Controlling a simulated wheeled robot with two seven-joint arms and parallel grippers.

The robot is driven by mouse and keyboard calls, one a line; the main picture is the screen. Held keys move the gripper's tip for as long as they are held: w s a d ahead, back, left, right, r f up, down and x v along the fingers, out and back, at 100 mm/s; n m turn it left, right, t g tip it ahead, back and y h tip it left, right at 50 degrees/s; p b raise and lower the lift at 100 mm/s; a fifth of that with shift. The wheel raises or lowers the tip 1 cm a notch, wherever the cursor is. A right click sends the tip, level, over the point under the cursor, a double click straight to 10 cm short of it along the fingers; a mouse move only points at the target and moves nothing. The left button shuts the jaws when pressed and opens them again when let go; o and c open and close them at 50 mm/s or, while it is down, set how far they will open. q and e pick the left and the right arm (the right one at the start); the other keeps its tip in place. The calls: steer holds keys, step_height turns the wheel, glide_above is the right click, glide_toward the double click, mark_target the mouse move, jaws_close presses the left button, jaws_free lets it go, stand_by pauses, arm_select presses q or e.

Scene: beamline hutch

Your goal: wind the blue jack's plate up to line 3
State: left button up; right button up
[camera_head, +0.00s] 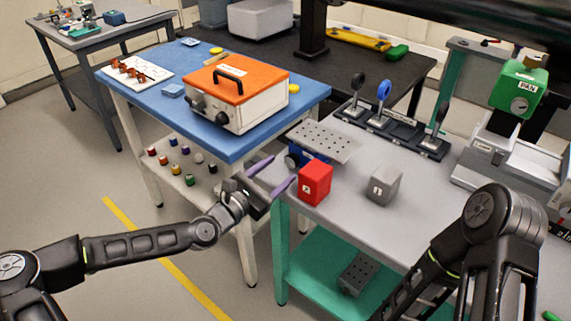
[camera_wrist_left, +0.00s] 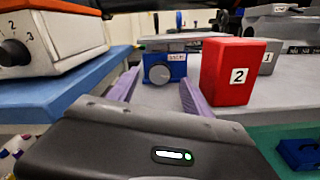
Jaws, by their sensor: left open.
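The blue jack (camera_head: 307,157) stands on the grey bench near its left edge, topped by a grey perforated plate (camera_head: 322,140). Its body (camera_wrist_left: 177,66) has a small white label, too small to read, and a round grey knob (camera_wrist_left: 159,75) facing my left gripper. The plate (camera_wrist_left: 190,43) is seen edge-on there. No line 3 can be made out. My left gripper (camera_head: 282,169) is open with purple fingers in front of the jack. In the left wrist view the knob appears between the fingertips, apparently beyond them; contact cannot be told. My right gripper is out of view.
A red block (camera_head: 315,184) marked 2 stands just right of my left gripper, close to its right finger. A grey block (camera_head: 383,186) marked 1 stands farther right. An orange-topped box (camera_head: 238,97) sits on the blue table (camera_head: 308,96). Levers (camera_head: 383,92) stand behind.

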mark_target(290, 162)
arm_select(q)
steer(key=shift+x, duration=1.7)
jaws_close()
